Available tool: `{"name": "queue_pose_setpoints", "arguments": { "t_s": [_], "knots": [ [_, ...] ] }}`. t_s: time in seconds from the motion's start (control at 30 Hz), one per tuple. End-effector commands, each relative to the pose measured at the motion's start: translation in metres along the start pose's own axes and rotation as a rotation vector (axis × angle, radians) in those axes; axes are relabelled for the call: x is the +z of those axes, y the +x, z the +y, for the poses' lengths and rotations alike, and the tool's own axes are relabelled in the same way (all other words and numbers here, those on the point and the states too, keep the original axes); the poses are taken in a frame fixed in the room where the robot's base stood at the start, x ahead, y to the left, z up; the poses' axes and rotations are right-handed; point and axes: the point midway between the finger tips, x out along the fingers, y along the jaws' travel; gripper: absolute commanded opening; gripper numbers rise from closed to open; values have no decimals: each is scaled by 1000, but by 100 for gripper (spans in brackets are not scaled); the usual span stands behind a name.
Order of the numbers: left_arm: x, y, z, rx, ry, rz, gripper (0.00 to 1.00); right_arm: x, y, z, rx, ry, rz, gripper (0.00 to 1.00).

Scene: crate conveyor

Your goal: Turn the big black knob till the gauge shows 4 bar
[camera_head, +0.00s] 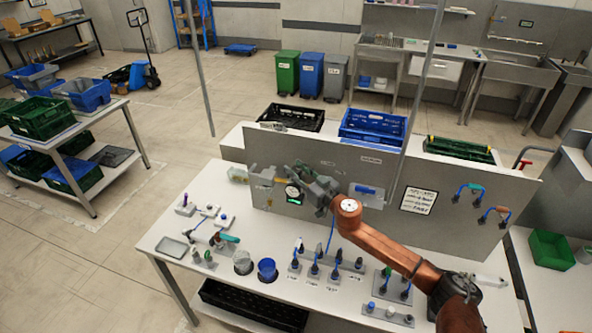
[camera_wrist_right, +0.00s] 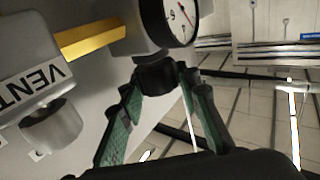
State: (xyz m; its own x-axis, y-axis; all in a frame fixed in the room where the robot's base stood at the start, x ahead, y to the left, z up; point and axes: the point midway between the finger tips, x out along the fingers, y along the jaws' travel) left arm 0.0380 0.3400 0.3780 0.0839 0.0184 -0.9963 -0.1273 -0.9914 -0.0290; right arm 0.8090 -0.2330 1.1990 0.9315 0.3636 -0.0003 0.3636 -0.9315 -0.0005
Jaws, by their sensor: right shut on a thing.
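The gauge (camera_head: 292,191) is a small round white dial on the grey upright panel, just left of my right gripper (camera_head: 316,188). In the right wrist view the gauge (camera_wrist_right: 180,17) is cut off by the top edge and seen at a slant. Its red needle and a few digits show, but I cannot tell the reading. The black knob (camera_wrist_right: 155,76) sits just below the gauge there. My right gripper (camera_wrist_right: 160,85) is shut on the knob, with a green-padded finger on each side. In the head view the gripper hides the knob. My left gripper is not in view.
The grey panel (camera_head: 340,160) stands along the back of the white table (camera_head: 170,235). A yellow bar (camera_wrist_right: 90,40) and a part marked VENT (camera_wrist_right: 38,85) are close to the gripper. Cups, cables and small fittings cover the table front.

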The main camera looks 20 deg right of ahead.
Motion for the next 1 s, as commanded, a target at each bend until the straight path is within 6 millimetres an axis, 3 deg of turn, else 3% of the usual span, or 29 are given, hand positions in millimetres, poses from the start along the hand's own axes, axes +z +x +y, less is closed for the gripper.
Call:
{"name": "queue_pose_setpoints", "arguments": {
  "t_s": [0.27,0.53,1.0],
  "knots": [
    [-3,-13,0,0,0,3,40,-2,0,-2,56,4,-1,6],
    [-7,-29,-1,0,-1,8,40,0,0,-3,229,13,-1,6],
    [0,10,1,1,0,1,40,6,1,-1,559,6,-2,6]
  ]
}}
